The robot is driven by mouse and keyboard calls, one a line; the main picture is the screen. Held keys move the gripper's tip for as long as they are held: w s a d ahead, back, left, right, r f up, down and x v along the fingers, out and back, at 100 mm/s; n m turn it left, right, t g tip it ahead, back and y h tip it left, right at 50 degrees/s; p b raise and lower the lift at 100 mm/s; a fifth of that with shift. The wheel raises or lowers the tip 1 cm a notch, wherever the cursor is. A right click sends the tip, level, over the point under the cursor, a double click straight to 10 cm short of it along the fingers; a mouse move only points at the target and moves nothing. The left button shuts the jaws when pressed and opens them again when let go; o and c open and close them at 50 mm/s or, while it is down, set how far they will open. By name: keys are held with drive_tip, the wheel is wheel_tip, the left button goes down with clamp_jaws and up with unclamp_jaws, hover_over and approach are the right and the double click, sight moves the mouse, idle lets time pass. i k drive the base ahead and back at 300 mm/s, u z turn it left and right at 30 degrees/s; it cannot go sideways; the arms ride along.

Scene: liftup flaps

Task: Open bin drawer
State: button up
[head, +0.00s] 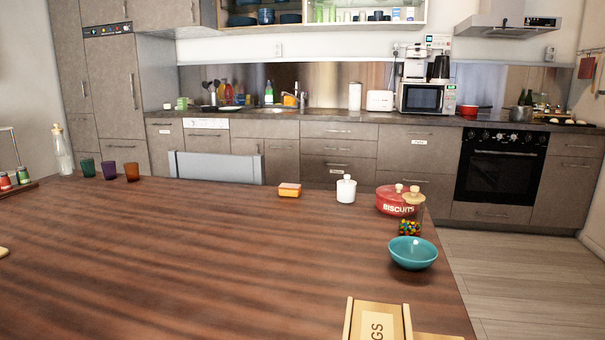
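The lower kitchen cabinets run along the far wall, with grey-brown drawer fronts and thin bar handles. A stack of drawers (337,147) stands in the middle, with small labels on some fronts. A wider labelled drawer front (405,133) is to its right, below the microwave. Several drawer and door fronts continue left toward the tall cabinets. All visible drawers look shut. The labels are too small to read, so I cannot tell which one is the bin drawer. The lower fronts at left centre are partly hidden by the table and chair. My gripper is not in view.
A wooden table (200,260) fills the foreground, carrying a teal bowl (413,254), red biscuit tin (393,201), white jar (346,190) and coloured cups. A grey chair (216,167) stands behind it. Clear floor (520,265) lies to the right, before the oven (500,168).

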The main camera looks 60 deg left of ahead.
sight(282, 156)
drive_tip(key=i, duration=2.4)
drive_tip(key=u, duration=2.05)
drive_tip(key=i, duration=3.65)
drive_tip(key=u, duration=3)
drive_tip(key=i, duration=0.6)
drive_tip(key=z, duration=0.45)
